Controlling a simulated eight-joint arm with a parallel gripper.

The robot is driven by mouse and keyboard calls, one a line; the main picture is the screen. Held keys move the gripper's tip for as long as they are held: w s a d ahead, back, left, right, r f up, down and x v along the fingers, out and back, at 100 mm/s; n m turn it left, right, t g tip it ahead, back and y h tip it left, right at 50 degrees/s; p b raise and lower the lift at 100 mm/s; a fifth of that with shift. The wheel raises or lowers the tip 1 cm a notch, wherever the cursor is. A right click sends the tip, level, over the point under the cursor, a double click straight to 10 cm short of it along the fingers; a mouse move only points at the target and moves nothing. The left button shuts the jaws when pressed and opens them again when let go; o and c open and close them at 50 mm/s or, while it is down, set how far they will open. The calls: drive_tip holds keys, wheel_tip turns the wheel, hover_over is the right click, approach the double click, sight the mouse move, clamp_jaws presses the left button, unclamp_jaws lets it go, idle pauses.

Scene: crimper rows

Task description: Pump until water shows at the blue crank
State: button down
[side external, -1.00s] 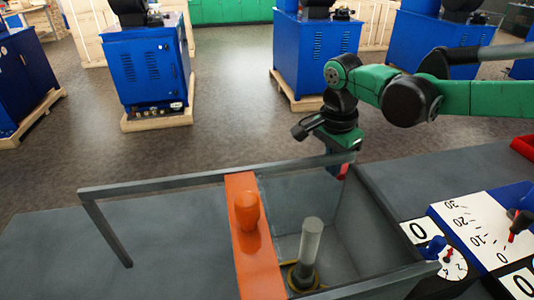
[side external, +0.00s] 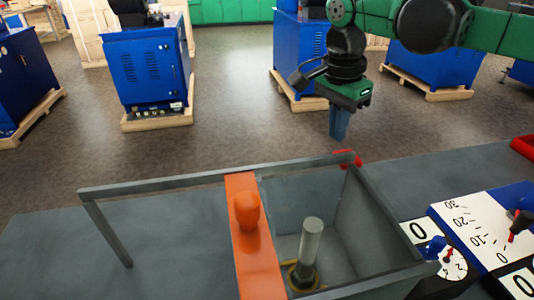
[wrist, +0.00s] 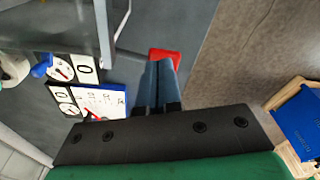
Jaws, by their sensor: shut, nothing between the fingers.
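My gripper (side external: 338,136) is shut and empty, pointing down above and apart from a red piece (side external: 348,158) at the tank's far right corner. In the wrist view, the closed blue fingers (wrist: 157,64) partly cover the red piece (wrist: 173,55). The blue crank (side external: 434,246) sits by a small round dial with a red pointer, right of the open grey tank (side external: 385,225); it also shows in the wrist view (wrist: 40,68). A clear upright cylinder (side external: 311,238) stands in the tank. I cannot make out any water at the crank.
An orange plate (side external: 258,262) with a rounded orange knob (side external: 247,211) crosses the tank. A grey bar frame (side external: 170,180) extends left. A white scale board (side external: 483,227) and number cards lie at right. A red tray (side external: 524,145) is at the right edge. Blue machines (side external: 150,70) stand behind.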

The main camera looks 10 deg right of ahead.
drive_tip(key=shift+d, duration=0.1)
idle(0.4)
drive_tip(key=shift+w+d+r, duration=0.25)
drive_tip(key=shift+d+r, duration=0.35)
drive_tip(key=shift+w+d+r, duration=0.2)
drive_tip(key=shift+d+r, duration=0.4)
drive_tip(key=shift+w+d+f, duration=0.1)
drive_tip(key=shift+d+f, duration=0.05)
drive_tip(key=shift+f, duration=1.6)
drive_tip(key=shift+d+f, duration=0.15)
drive_tip(key=shift+f, duration=1.6)
drive_tip(key=shift+f, duration=0.15)
drive_tip(key=shift+f, duration=2.1)
drive_tip(key=shift+a, duration=0.1)
